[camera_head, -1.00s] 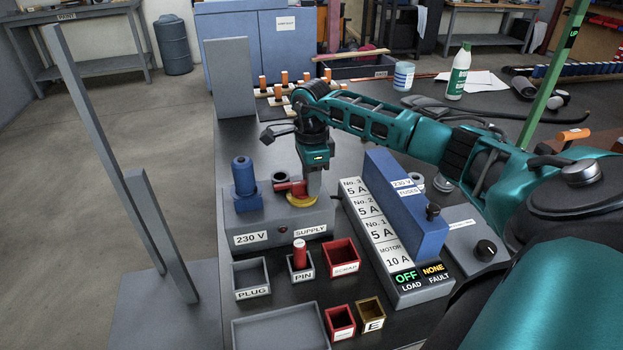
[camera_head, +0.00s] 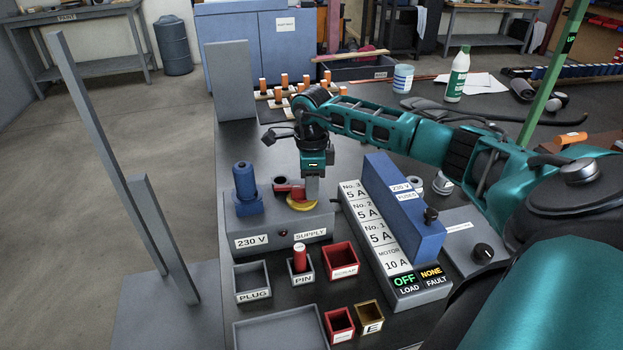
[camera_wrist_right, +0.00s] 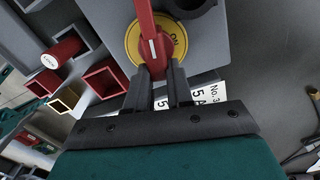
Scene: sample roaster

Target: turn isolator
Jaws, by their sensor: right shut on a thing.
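The isolator has a red handle (camera_wrist_right: 148,30) on a round yellow plate (camera_wrist_right: 172,45) marked "ON". It sits on the grey supply box (camera_head: 285,236) labelled "230 V SUPPLY", where the red handle (camera_head: 284,188) and yellow plate (camera_head: 300,204) also show. My right gripper (camera_wrist_right: 158,74) reaches down over the plate and is shut on the red handle's end, one finger on each side. In the head view my right gripper (camera_head: 312,190) partly hides the handle. My left gripper is not in view.
A blue plug (camera_head: 245,182) stands on the box's left. The blue fuse cover (camera_head: 402,208) and label strip, reading "OFF" and "NONE", stand to the right. In front are small bins and a red pin (camera_head: 299,258). Tall grey posts (camera_head: 165,240) rise at left.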

